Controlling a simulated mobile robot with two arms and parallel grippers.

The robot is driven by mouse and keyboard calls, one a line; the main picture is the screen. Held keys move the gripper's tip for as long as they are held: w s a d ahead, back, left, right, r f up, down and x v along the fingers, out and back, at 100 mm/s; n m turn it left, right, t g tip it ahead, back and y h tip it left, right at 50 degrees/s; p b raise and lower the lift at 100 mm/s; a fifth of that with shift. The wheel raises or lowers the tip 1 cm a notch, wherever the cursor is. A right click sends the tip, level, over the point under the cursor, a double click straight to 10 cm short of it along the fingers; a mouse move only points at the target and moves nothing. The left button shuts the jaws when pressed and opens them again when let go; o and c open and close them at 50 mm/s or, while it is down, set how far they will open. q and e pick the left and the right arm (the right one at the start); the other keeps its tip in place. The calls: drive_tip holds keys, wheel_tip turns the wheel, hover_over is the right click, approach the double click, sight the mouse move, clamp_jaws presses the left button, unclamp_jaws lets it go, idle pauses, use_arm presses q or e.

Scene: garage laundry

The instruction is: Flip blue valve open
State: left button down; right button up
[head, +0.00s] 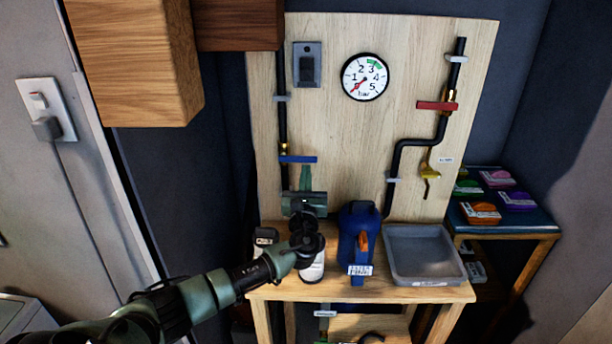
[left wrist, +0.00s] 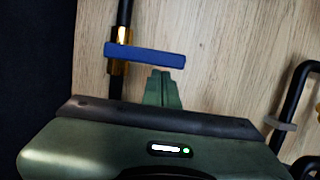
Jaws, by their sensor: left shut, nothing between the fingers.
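The blue valve (head: 298,159) has a flat lever lying roughly horizontal across the vertical black pipe on the left of the wooden board. In the left wrist view the blue lever (left wrist: 145,55) crosses in front of the brass fitting and extends to its right. My left gripper (head: 305,172) is shut and empty, with its fingers pointing up just below the lever's right half. The fingertips (left wrist: 164,76) also show in the left wrist view, close under the lever; I cannot tell whether they touch it. My right gripper is not in view.
A red valve (head: 437,106) and a yellow tap (head: 430,172) sit on the right pipe. A pressure gauge (head: 365,77) is above. The bench holds a blue jug (head: 358,240), a grey tray (head: 425,254) and a bottle (head: 313,268) partly behind my arm. A wooden cabinet (head: 140,60) hangs upper left.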

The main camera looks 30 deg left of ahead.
sight(308, 159)
use_arm(q)
drive_tip(key=shift+d+r+n, duration=0.1)
drive_tip(key=shift+r+n, duration=0.1)
drive_tip(key=shift+n, duration=0.3)
drive_tip(key=shift+w+r+n, duration=0.1)
drive_tip(key=shift+r+n, duration=0.05)
drive_tip(key=shift+n, duration=0.15)
drive_tip(key=n, duration=0.1)
drive_tip(key=r+n+g+y+b, duration=0.1)
drive_tip(key=n, duration=0.1)
drive_tip(key=shift+w+d+r, duration=0.1)
drive_tip(key=shift+d+r, duration=0.1)
drive_tip(key=shift+r, duration=0.05)
wheel_tip(308, 159, up, 2)
drive_tip(key=n, duration=0.3)
drive_tip(key=n+g+y+b, duration=0.1)
drive_tip(key=shift+r+n, duration=0.25)
drive_tip(key=shift+n, duration=0.15)
drive_tip(key=r+n, duration=0.1)
drive_tip(key=n, duration=0.1)
drive_tip(key=s+a+r+n+g, duration=0.1)
drive_tip(key=n, duration=0.2)
drive_tip(key=a+r+n+g+p, duration=0.1)
drive_tip(key=r+n, duration=0.1)
drive_tip(key=n, duration=0.1)
drive_tip(key=shift+s+a, duration=0.15)
drive_tip(key=shift+s, duration=0.05)
drive_tip(key=shift+f, duration=0.1)
